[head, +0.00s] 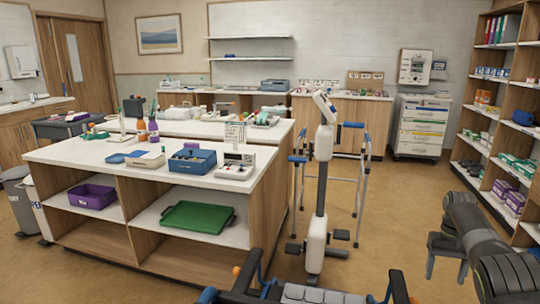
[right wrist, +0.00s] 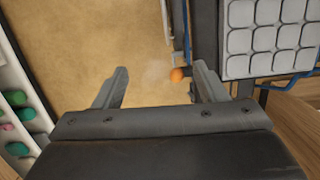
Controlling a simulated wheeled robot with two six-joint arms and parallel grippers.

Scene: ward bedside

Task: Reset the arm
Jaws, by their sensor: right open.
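My right gripper (head: 447,276) shows at the right of the head view, its two dark fingers hanging down, apart and empty. Its dark arm comes in from the lower right corner. My left gripper is not in view.
A dark frame with orange knobs (head: 400,287) stands at the bottom edge. A white upright device (head: 318,245) with dark side pieces stands beyond it, before a walker (head: 361,190). An island counter (head: 75,152) is left, shelves (head: 487,152) right.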

